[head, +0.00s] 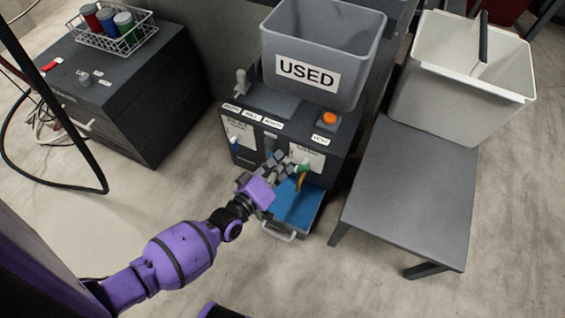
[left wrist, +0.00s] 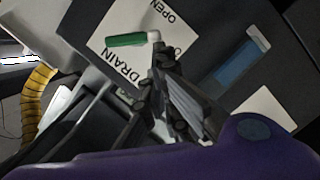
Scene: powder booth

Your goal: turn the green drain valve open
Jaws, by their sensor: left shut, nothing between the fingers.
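The green drain valve handle (head: 304,168) is on the front of the dark cabinet, over a white label plate. In the left wrist view the green handle (left wrist: 126,40) points left from a pale pivot, on a white plate (left wrist: 112,22) reading DRAIN and OPEN. My left gripper (head: 284,158) is shut and empty, close in front of the cabinet beside the valve. In the left wrist view its fingertips (left wrist: 157,55) overlap the area just below the pivot; I cannot tell whether they touch it. My right gripper is not in view.
A blue-lined drawer (head: 298,207) stands out below the valve, with a yellow hose (left wrist: 38,95) nearby. A grey USED bin (head: 345,92) and orange button (head: 330,117) are on top. A grey bench (head: 415,190) with a pale bin (head: 440,100) stands right.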

